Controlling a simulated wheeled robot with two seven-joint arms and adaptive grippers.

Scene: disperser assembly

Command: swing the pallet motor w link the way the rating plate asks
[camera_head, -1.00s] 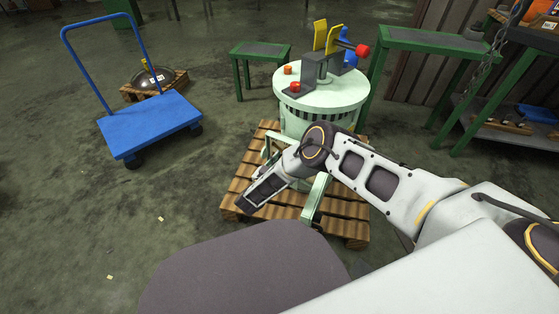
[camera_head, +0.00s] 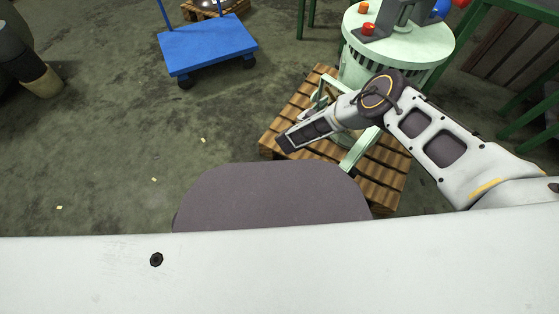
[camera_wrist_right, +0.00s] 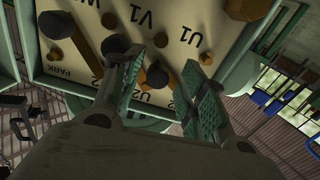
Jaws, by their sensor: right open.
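The pallet motor is a pale green drum (camera_head: 400,48) on a wooden pallet (camera_head: 385,185), partly behind my right arm. In the right wrist view its cream terminal board (camera_wrist_right: 190,18) shows dark and brass posts and the letters W, V1, U1, U2 and PARK. A brown bar (camera_wrist_right: 85,48) lies near the W and PARK letters; I cannot tell if it is the W link. My right gripper (camera_wrist_right: 163,58) is open in front of the board, with a brass piece (camera_wrist_right: 157,74) showing between its fingers. I cannot make out the rating plate. My left gripper is out of view.
A blue flat cart (camera_head: 208,45) stands on the floor to the left of the motor. Green tables (camera_head: 515,35) stand at the right. A dark and beige object (camera_head: 40,85) is at the far left. The floor between cart and pallet is mostly clear.

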